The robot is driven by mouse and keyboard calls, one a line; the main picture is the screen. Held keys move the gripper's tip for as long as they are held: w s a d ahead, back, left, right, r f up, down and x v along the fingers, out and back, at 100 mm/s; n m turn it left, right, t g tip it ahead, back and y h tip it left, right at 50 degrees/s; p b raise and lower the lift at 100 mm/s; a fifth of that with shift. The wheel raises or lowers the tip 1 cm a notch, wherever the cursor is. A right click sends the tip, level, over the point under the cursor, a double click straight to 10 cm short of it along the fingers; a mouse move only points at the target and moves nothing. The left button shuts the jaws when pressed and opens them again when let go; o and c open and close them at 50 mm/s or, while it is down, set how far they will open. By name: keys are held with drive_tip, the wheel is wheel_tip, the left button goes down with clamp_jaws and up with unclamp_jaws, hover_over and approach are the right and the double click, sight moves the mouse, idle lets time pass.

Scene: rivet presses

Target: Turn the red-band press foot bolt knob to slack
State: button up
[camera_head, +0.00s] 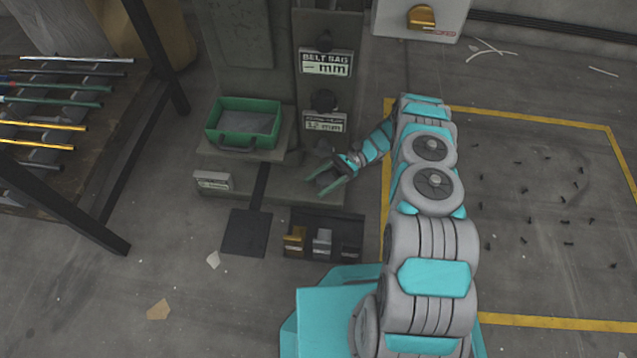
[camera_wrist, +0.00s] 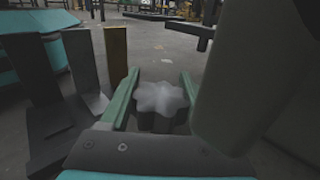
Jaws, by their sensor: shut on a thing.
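A pale grey, star-shaped knob (camera_wrist: 160,100) sits between the two green fingers of my gripper (camera_wrist: 158,92) in the wrist view. The fingers are on either side of it and my gripper is shut on it. In the head view my gripper (camera_head: 328,180) is low at the front base of the grey press (camera_head: 275,70), and the knob cannot be made out clearly there. I see no red band on this press. Two label plates on it read "BELT BAG – mm" (camera_head: 326,62) and roughly "12 mm" (camera_head: 324,122).
A green bin (camera_head: 243,122) stands on the press's ledge, left of my gripper. A dark rack (camera_head: 320,236) with gold, silver and dark pieces stands in front. A black pedal plate (camera_head: 246,232) is on the floor. A rod table (camera_head: 60,110) is at left.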

drive_tip(key=shift+s, duration=0.1)
drive_tip(key=o, duration=1.4)
drive_tip(key=shift+c, duration=0.2)
drive_tip(key=shift+r, duration=0.1)
